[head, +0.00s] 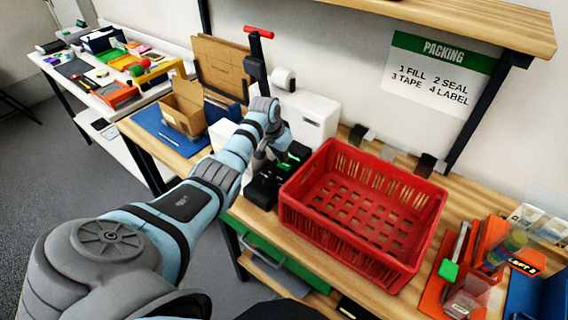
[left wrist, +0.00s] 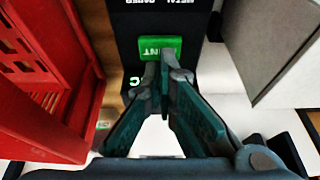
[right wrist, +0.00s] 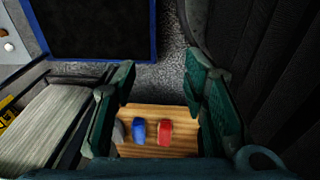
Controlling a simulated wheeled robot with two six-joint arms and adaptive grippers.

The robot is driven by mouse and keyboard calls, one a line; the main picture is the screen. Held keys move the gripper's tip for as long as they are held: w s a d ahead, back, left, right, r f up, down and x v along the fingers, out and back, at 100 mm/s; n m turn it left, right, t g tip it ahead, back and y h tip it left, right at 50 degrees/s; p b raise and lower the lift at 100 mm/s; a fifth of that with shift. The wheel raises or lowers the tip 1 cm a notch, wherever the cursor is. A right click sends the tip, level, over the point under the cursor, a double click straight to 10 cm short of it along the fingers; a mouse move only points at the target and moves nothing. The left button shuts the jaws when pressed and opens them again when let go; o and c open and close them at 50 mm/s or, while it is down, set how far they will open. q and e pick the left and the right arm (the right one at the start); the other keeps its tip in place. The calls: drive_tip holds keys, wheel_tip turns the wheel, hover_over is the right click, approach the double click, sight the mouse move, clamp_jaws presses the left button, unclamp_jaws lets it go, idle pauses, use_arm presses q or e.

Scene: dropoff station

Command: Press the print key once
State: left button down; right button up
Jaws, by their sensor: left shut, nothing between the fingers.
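The print key is a green key (left wrist: 153,44) with white letters, of which "INT" shows, on a black panel (left wrist: 128,78) in the left wrist view. My left gripper (left wrist: 165,65) is shut and empty, and its fingertips overlap the key's near edge in that view. I cannot tell whether they touch it. In the head view my left gripper (head: 281,146) points down at the black device (head: 263,188) beside the red crate. My right gripper (right wrist: 160,80) is open and empty in the right wrist view, away from the device.
The red crate (head: 350,241) stands empty right of the device; its wall (left wrist: 75,110) is close in the left wrist view. A white machine (head: 312,116) stands behind. A cardboard box (head: 186,108) is on the left, and orange bins (head: 487,245) are on the right.

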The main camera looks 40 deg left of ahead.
sight(284, 165)
use_arm(q)
drive_tip(key=shift+s+r, duration=0.1)
drive_tip(key=shift+f+b, duration=0.6)
drive_tip(key=shift+f, duration=0.3)
idle(0.8)
drive_tip(key=shift+r, duration=0.1)
wheel_tip(284, 165, up, 5)
drive_tip(key=p, duration=0.6)
drive_tip(key=shift+r, duration=0.95)
drive_tip(key=shift+b, duration=0.3)
drive_tip(key=shift+f, duration=0.1)
